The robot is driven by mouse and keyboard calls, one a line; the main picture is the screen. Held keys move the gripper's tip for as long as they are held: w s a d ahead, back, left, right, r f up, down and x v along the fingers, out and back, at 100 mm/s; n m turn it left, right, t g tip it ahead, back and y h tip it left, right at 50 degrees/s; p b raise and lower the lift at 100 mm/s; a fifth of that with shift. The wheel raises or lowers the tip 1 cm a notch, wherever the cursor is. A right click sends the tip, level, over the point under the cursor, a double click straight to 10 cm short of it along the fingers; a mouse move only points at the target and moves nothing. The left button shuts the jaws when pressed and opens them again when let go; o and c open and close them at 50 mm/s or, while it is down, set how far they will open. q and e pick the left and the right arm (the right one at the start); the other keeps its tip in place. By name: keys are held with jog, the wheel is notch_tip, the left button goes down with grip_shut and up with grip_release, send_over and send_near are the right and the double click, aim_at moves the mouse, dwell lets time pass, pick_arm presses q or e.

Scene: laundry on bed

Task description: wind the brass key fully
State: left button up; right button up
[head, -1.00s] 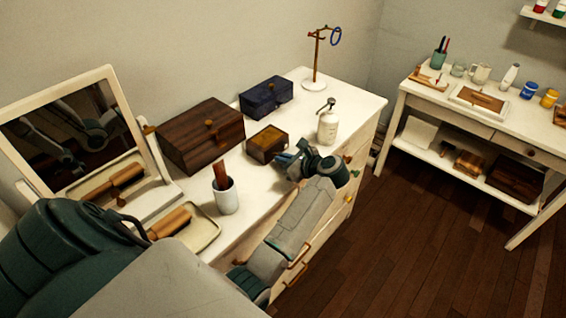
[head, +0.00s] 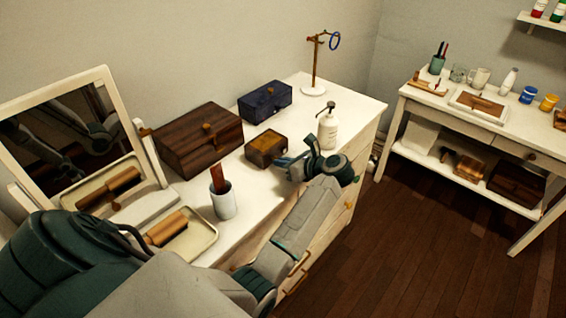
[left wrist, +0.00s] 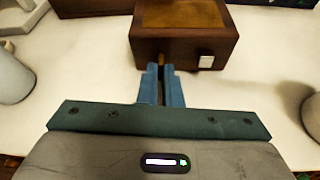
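The small wooden box (head: 266,147) with a yellowish top panel sits on the white dresser. It fills the top middle of the left wrist view (left wrist: 186,45). The brass key (left wrist: 161,62) sticks out of the box's near face, left of a small white square. My left gripper (left wrist: 161,72) is at that face, its two blue fingers close together with the key between their tips. The fingertips hide part of the key. In the head view my left gripper (head: 283,162) is beside the box, and the key cannot be made out. My right gripper is not in view.
A white pump bottle (head: 328,131) stands just behind my left gripper. A white cup (head: 223,202) with a brown item is nearer. A larger wooden box (head: 200,140), a dark blue box (head: 265,101) and a brass stand (head: 314,65) stand along the back.

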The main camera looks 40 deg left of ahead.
pick_arm(q)
jog(key=o, duration=0.4)
jog(key=shift+o, duration=0.2)
jog(key=b+v, duration=0.3)
jog(key=v, duration=0.7)
jog(key=shift+d+b, duration=0.35)
jog(key=shift+b, duration=0.05)
jog(key=shift+r, duration=0.1)
